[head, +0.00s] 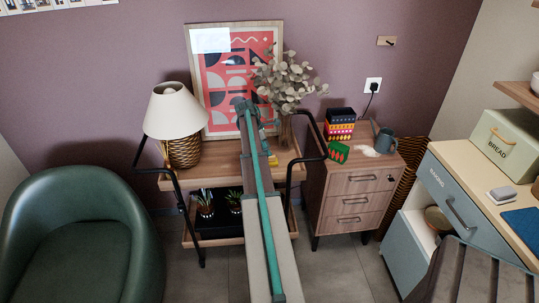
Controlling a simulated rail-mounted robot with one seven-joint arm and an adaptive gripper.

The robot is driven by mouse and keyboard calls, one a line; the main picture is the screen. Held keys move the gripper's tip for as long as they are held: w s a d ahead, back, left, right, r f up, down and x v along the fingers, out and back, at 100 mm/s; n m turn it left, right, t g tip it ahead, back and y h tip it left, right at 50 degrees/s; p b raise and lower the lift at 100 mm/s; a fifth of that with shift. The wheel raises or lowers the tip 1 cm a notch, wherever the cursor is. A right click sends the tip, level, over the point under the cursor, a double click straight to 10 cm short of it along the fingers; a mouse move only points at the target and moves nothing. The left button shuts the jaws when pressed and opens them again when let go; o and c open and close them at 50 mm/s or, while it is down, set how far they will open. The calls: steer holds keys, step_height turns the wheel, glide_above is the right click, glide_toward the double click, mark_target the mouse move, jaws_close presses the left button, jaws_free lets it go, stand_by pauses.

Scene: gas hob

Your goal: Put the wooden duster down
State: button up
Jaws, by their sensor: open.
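My arm reaches from the bottom of the head view up over the wooden trolley (222,160). My gripper (266,146) is at its far end, small and partly hidden by the arm; it is open. A small yellow item (273,161) is just beyond the arm on the trolley top, close to my gripper. I cannot tell whether it is part of the wooden duster or whether they touch. No wooden duster can be made out with certainty. A small pale block with a grey side (502,194) lies on the right counter, far from my gripper.
The trolley also bears a lamp (176,112), a framed print (215,75) and a leafy vase (287,80). A green armchair (85,240) stands left.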

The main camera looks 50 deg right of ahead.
steer(key=v, duration=0.8)
steer(key=shift+b, duration=0.35)
